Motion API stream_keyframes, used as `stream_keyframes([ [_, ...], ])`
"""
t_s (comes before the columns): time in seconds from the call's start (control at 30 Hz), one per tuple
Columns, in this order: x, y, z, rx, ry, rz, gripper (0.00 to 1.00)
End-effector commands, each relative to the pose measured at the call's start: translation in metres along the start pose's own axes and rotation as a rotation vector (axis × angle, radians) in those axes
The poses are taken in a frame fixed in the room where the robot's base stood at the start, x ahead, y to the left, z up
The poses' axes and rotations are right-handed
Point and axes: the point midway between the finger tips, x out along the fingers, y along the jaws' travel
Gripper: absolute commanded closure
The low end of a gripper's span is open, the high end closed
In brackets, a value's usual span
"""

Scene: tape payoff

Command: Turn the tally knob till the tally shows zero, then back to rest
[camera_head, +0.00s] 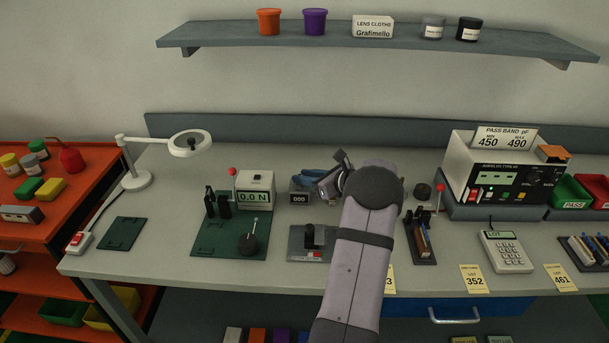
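The tally (299,198) is a small dark grey box with a white readout in the middle of the bench. The readout appears to show 000, though the digits are tiny. My gripper (322,190) is at the tally's right side, pointing left and down from my arm. The tally knob cannot be made out; my gripper likely covers it. The fingertips are small and dark here, so I cannot tell whether they are shut or touch anything.
A grey fixture (299,250) sits in front. A meter (480,168) and keypad (508,252) stand right.

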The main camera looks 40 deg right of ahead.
Motion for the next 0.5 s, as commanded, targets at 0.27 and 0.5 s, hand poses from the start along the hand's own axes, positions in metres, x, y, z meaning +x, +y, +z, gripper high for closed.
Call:
stream_keyframes([
  [0.27, 0.003, 0.0, 0.0001, -0.001, 0.0, 0.0, 0.78],
  [0.5, 0.0027, 0.0001, 0.0, -0.001, 0.0, 0.0, 1.0],
])
